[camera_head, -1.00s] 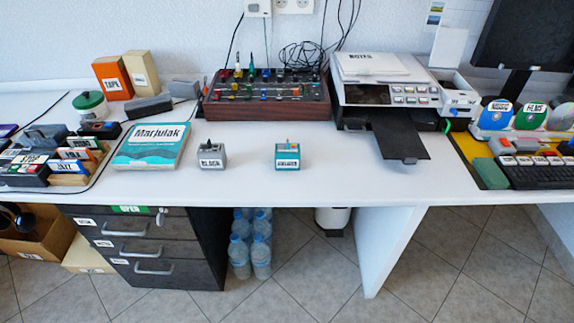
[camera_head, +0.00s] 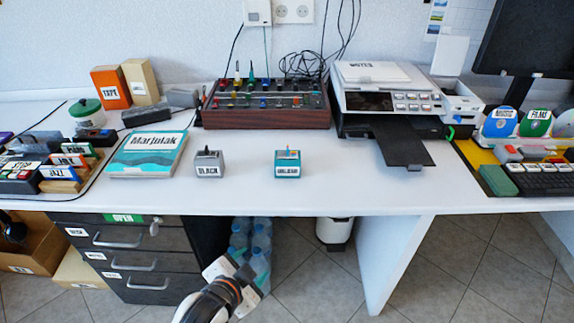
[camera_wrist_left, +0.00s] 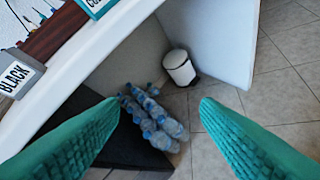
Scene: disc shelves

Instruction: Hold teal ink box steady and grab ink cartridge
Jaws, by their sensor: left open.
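The teal ink box (camera_head: 288,170) stands upright on the white desk, with a white label in front and a small orange and dark piece, perhaps a cartridge top, showing above it. Its lower corner also shows at the top of the left wrist view (camera_wrist_left: 97,6). A grey box labelled BLACK (camera_head: 208,168) stands to its left with a dark piece on top; it also shows in the left wrist view (camera_wrist_left: 18,78). My left gripper (camera_head: 232,271) is below and in front of the desk edge, apart from both boxes. Its teal fingers (camera_wrist_left: 160,104) are open and empty. My right gripper is not in view.
The white desk (camera_head: 240,195) is clear around the two boxes. A Marjulak book (camera_head: 147,153) lies to the left, a printer (camera_head: 390,105) to the right and a control panel (camera_head: 265,105) behind. Water bottles (camera_wrist_left: 150,120) and a white bin (camera_wrist_left: 180,68) stand underneath.

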